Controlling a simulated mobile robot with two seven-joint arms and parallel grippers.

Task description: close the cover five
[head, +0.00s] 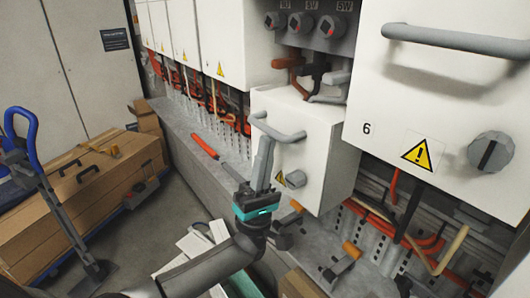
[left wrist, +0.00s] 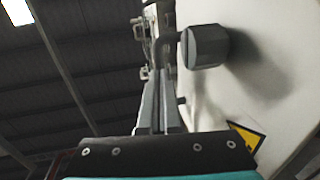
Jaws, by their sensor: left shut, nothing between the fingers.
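The white cover (head: 305,135) just left of the cover marked 6 seems to be cover five; I see no number on it. It juts out from the row, with cables exposed above it. It has a grey bar handle (head: 278,128), a grey knob (head: 297,179) and a yellow warning sign. My left gripper (head: 264,145) is shut and empty, its fingers pointing up in front of the cover's left part, near the handle. In the left wrist view its fingers (left wrist: 157,105) are together beside the white face, with a knob (left wrist: 205,47) beyond. I cannot tell whether they touch the cover.
Cover 6 (head: 440,110) with its handle and knob is at the right. Tools with orange handles (head: 352,250) lie on the ledge below. Grey floor shows between the crate and ledge.

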